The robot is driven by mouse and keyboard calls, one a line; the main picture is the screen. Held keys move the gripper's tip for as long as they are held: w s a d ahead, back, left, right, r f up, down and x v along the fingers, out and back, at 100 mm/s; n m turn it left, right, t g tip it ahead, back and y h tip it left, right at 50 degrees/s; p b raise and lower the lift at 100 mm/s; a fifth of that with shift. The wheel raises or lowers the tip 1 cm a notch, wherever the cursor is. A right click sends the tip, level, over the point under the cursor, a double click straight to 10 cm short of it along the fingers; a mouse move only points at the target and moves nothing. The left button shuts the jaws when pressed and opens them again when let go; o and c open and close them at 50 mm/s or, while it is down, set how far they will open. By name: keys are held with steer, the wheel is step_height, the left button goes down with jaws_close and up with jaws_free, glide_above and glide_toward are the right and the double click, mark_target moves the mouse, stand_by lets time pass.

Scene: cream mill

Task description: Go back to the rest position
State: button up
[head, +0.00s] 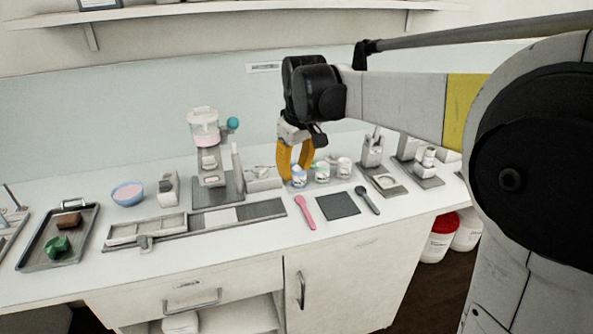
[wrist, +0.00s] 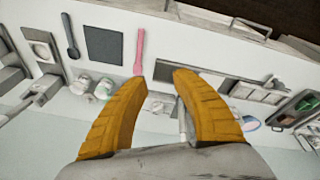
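My gripper (head: 295,162) hangs over the back of the white counter (head: 265,237), behind the small jars in the head view. Its yellow fingers also show in the wrist view (wrist: 160,76). The fingertips are apart with nothing between them, so it is open and empty. In the wrist view a pink spatula (wrist: 139,52) lies on the counter ahead of the fingertips, beside a dark square mat (wrist: 103,44).
Several small jars (head: 321,172) stand close to my gripper. A mill (head: 207,150) with a clear hopper stands left of it. A tray (head: 36,262) with green and brown pieces and a blue bowl (head: 127,194) are further left. A shelf (head: 230,14) runs above.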

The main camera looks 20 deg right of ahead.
steer(key=shift+s, duration=0.1)
steer(key=s+f+m+t, duration=0.2)
steer(key=s, duration=1)
steer(key=s+f+m+t, duration=0.2)
steer(key=s+f, duration=0.1)
steer(key=s, duration=1)
steer(key=shift+f+m, duration=0.15)
steer(key=shift+m, duration=0.15)
